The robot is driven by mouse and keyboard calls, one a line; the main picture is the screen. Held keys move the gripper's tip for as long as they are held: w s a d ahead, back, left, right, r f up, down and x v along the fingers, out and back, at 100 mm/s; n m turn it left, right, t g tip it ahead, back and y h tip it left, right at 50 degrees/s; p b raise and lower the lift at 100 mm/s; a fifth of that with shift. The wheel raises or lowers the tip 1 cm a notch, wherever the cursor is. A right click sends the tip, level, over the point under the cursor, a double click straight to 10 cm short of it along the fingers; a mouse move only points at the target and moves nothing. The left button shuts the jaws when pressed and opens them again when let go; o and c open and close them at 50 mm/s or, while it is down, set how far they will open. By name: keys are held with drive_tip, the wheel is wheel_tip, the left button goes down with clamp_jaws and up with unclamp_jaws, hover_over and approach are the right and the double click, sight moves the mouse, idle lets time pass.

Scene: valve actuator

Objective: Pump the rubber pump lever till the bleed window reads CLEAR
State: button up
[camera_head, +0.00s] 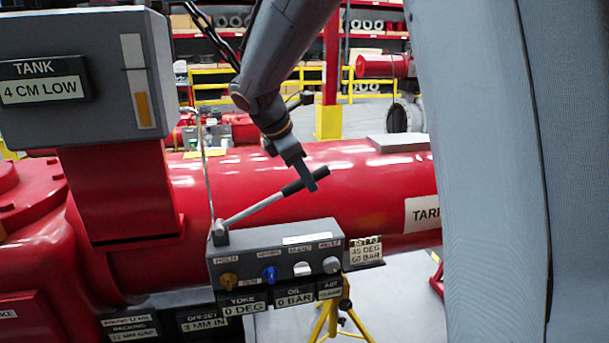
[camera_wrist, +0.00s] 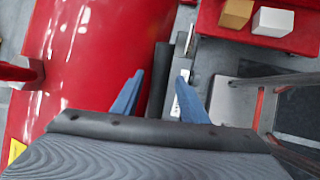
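The pump lever has a silver rod and a black rubber grip (camera_head: 297,187). It slopes up to the right from its pivot on the grey control box (camera_head: 270,252). My gripper (camera_head: 308,183) is at the grip's outer end. In the wrist view, the fingers (camera_wrist: 162,75) stand apart with the dark grip (camera_wrist: 160,80) between them. A narrow gap seems to show on each side. The small plate marked AIR (camera_head: 330,289) is on the box's lower right; its reading is too small to tell.
The box carries yellow, blue, white and grey knobs. Plates read YOKE 0 DEG and OIL 0 BAR. A tank gauge (camera_head: 85,75) reads 4 CM LOW. A large red cylinder (camera_head: 370,185) lies behind the lever. A yellow stand (camera_head: 340,315) is below the box.

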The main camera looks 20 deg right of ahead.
drive_tip(key=shift+a, duration=0.1)
drive_tip(key=b+v, duration=0.2)
drive_tip(key=v, duration=0.5)
drive_tip(key=shift+r, duration=0.35)
drive_tip(key=shift+s+a, duration=0.1)
